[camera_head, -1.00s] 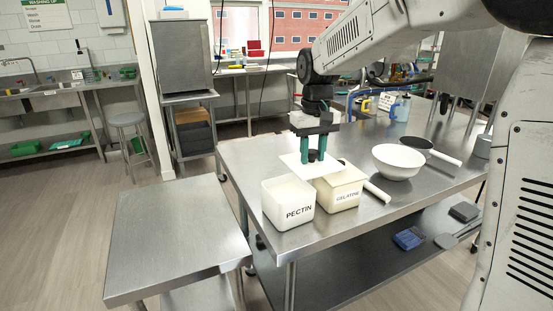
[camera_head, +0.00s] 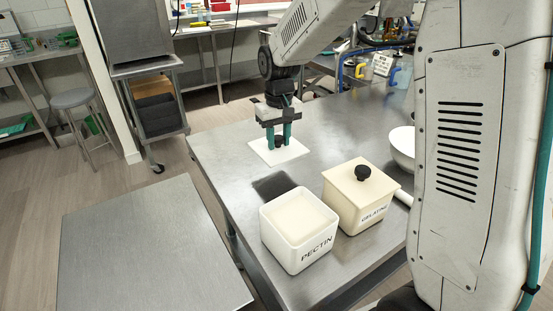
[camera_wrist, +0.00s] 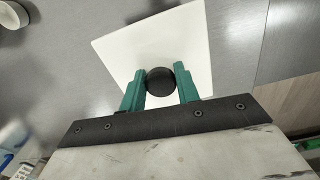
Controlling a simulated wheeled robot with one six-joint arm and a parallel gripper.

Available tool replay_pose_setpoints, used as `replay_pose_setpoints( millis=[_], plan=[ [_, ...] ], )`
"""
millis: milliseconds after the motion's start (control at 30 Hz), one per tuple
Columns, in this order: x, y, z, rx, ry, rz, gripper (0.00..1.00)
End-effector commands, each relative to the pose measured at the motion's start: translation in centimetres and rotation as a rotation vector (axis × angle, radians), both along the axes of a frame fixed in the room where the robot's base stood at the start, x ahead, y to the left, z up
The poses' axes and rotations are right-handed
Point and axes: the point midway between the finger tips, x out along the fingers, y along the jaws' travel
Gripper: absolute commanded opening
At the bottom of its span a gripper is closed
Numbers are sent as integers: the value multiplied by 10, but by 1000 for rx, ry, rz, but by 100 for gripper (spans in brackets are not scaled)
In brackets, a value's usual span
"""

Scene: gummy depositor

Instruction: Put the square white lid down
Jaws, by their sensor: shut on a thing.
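The square white lid (camera_head: 264,152) is held level by its black knob over the far left part of the steel table. A dark shadow patch lies on the table between it and the pectin box, so the lid seems to be above the surface; the exact height is hard to tell. My gripper (camera_head: 280,139) points down with its green fingers closed on the knob. In the wrist view the fingers (camera_wrist: 160,84) sit on either side of the black knob, with the white lid (camera_wrist: 185,38) beyond. The white PECTIN box (camera_head: 299,261) stands open near the table's left edge, showing pale contents.
The cream GELATINE box (camera_head: 347,215) stands right of the pectin box with its black-knobbed lid on. A white bowl (camera_head: 402,143) is partly hidden behind my arm. The steel table (camera_head: 225,160) is clear around the lid. A lower steel table (camera_head: 140,250) stands at left.

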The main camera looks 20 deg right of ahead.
Motion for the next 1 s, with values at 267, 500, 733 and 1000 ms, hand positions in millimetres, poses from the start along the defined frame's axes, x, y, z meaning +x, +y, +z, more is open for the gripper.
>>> replay_pose_setpoints(
  millis=[267,500,733,1000],
  plan=[
    [0,-1,-32,0,1,-2,0],
    [0,-1,-63,0,2,-2,0],
    [0,-1,-67,0,-1,-2,0],
    [0,-1,-70,0,0,-2,54]
  ],
)
